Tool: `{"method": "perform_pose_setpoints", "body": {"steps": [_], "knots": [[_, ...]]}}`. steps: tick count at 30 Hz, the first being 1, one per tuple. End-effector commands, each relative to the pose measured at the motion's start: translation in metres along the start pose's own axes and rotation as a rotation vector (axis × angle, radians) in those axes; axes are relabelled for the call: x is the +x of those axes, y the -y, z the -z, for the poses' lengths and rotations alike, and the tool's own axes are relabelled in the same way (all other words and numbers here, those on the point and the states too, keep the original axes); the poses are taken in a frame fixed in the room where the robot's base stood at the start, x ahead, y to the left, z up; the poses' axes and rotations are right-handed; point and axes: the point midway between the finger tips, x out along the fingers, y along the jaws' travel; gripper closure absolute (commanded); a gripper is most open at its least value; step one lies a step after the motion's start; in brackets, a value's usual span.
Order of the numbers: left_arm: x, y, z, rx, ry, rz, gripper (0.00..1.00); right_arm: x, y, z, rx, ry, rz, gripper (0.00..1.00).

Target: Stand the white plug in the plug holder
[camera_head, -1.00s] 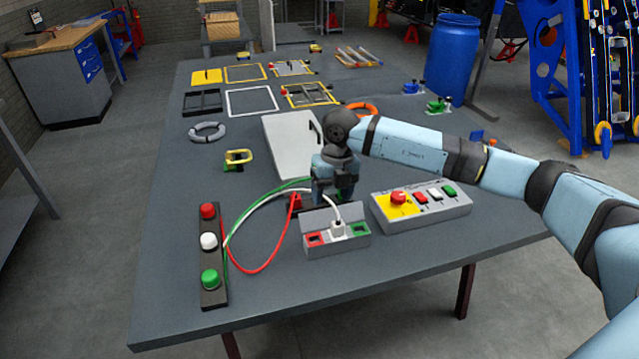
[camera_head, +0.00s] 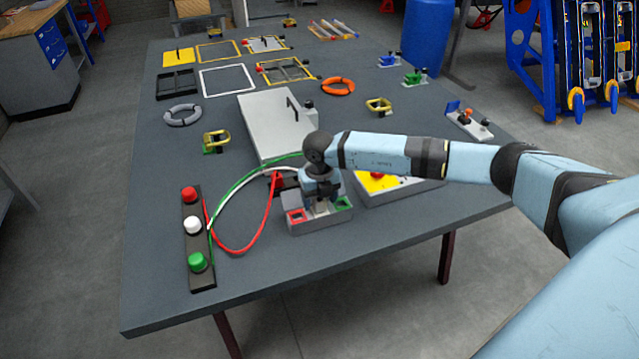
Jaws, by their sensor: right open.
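The plug holder (camera_head: 322,223) is a small grey box near the table's front, with a red-framed slot on its left and a green-framed slot on its right. My right gripper (camera_head: 321,205) is open, pointing down over the middle of the holder. The white plug is mostly hidden behind the gripper; I cannot tell exactly how it sits or whether the fingers touch it. Its white cable (camera_head: 262,170) curves left to the black strip. The red plug (camera_head: 275,182) is just behind the holder, at the end of a red cable. My left gripper is out of view.
A black strip (camera_head: 206,279) with red, white and green round caps lies to the left. A control box (camera_head: 405,191) with a yellow panel stands right of the holder, partly behind my arm. A grey box (camera_head: 268,125) lies behind.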

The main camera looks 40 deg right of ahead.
Motion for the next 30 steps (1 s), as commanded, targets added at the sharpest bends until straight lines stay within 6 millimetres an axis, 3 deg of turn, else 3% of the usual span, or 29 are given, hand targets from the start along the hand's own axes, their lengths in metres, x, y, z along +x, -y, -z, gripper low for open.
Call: {"method": "perform_pose_setpoints", "body": {"steps": [12,19,20,30], "knots": [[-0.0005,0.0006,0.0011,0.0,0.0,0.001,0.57,0.0089,0.0001,-0.0003,-0.001,0.002,0.0,0.36],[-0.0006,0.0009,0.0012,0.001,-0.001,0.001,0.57,0.0087,0.0001,-0.0002,-0.001,0.001,0.0,0.87],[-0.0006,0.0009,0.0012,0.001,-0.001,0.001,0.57,0.0087,0.0001,-0.0002,-0.001,0.001,0.0,0.9],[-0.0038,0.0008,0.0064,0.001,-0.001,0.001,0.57,-0.0001,0.0,-0.0003,-0.001,0.002,-0.001,0.9]]}}
